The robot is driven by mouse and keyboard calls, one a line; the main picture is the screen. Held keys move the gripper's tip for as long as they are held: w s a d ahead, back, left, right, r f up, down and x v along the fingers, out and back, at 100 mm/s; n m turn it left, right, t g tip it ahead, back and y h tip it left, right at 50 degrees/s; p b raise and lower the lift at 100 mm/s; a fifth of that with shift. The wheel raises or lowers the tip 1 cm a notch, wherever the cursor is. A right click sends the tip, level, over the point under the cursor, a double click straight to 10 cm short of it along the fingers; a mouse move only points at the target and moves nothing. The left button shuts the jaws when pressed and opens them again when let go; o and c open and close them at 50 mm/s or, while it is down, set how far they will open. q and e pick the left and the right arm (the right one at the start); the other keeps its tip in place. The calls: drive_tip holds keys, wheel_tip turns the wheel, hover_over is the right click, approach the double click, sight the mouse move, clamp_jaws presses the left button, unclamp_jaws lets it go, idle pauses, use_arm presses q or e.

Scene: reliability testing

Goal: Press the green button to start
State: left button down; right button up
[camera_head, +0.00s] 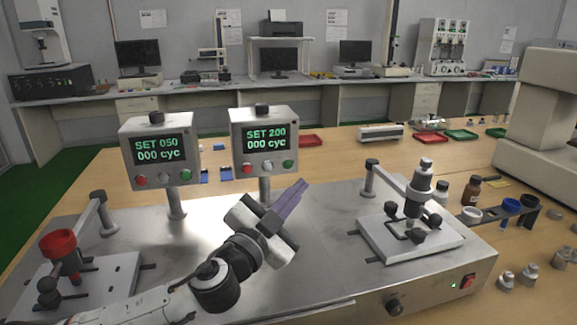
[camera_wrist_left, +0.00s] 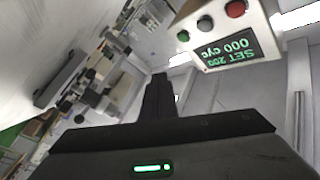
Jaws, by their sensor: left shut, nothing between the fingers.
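Two control boxes stand on posts on the steel machine. The left box (camera_head: 159,152) reads "SET 050, 000 cyc" and has a red button (camera_head: 141,181) and a green button (camera_head: 185,174). The right box (camera_head: 264,142) reads "SET 200, 000 cyc" and has a red button (camera_head: 247,169) and a green button (camera_head: 288,163). My left gripper (camera_head: 301,186) is shut and empty, just below and right of the right box's green button in the picture, apparently apart from it. The left wrist view shows the right box upside down, its green button (camera_wrist_left: 183,36) beyond the shut fingers (camera_wrist_left: 158,88). My right gripper is out of view.
A clamp fixture with a red knob (camera_head: 58,243) is at left. Another fixture (camera_head: 410,235) stands on a plate at right. A red switch (camera_head: 468,281) is on the machine's front. Bottles (camera_head: 471,191) and metal weights stand on the table at right.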

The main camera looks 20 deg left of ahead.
sight(288, 164)
use_arm(q)
drive_tip(key=w+a+b, duration=0.1)
drive_tip(key=w+a, duration=0.2)
drive_tip(key=w, duration=0.2)
drive_tip(key=shift+w+a, duration=0.3)
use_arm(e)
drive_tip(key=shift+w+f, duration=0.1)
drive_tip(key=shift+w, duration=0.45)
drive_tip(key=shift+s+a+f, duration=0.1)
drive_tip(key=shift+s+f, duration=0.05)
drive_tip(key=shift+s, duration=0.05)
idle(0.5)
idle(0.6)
use_arm(q)
drive_tip(key=shift+w+a, duration=0.25)
drive_tip(key=shift+w, duration=0.1)
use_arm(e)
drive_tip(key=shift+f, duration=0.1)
